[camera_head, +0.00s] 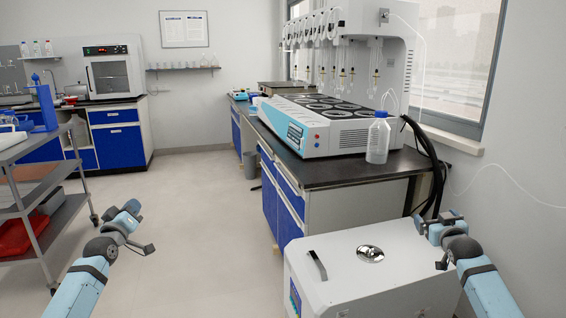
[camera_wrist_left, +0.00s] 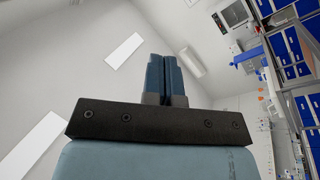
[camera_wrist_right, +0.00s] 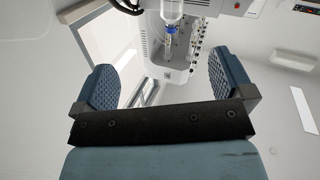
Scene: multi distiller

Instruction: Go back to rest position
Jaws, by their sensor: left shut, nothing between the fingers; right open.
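My left gripper (camera_head: 130,207) is raised over the open floor at the left of the head view, clear of the furniture. In the left wrist view its two blue fingers (camera_wrist_left: 165,78) are pressed together with nothing between them. My right gripper (camera_head: 437,220) is raised at the right of the head view, above the white box unit by the bench end. In the right wrist view its ridged blue fingers (camera_wrist_right: 168,82) are wide apart and empty. Neither gripper appears to touch anything.
A white box unit (camera_head: 345,262) with a black handle stands below my right arm. The dark-topped bench (camera_head: 385,167) behind it carries the multi distiller (camera_head: 325,125) and a blue-capped bottle (camera_head: 378,140). A metal cart (camera_head: 75,205) stands left. The middle floor is clear.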

